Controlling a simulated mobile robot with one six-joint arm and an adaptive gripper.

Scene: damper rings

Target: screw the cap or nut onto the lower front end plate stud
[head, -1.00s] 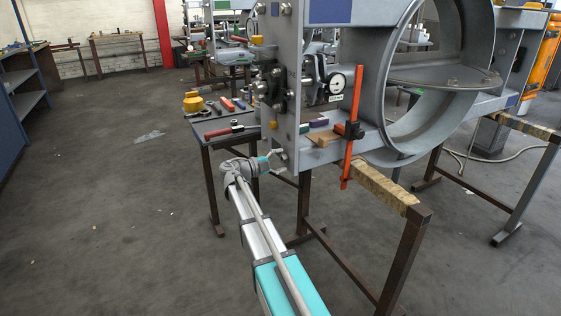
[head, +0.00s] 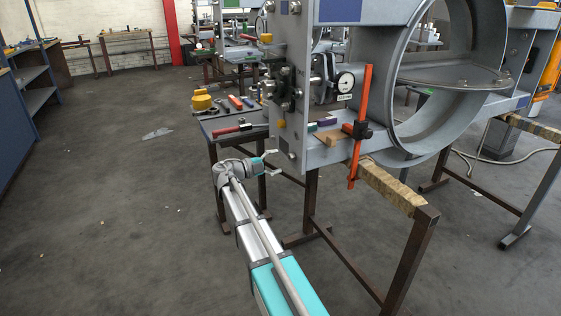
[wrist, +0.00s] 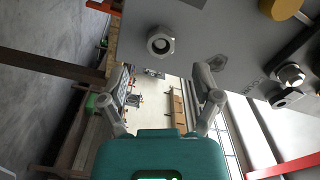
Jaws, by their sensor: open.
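The grey front end plate (head: 310,104) stands upright on the frame, and its face also fills much of the wrist view (wrist: 235,35). A hex nut-like piece with a round dark centre (wrist: 160,41) sits on the plate face; I cannot tell if a stud runs through it.
Other bolts (wrist: 290,75) stick out of the plate at right in the wrist view. A yellow cap (wrist: 281,7) is near the top. A small bench (head: 225,124) with tools stands behind my arm.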

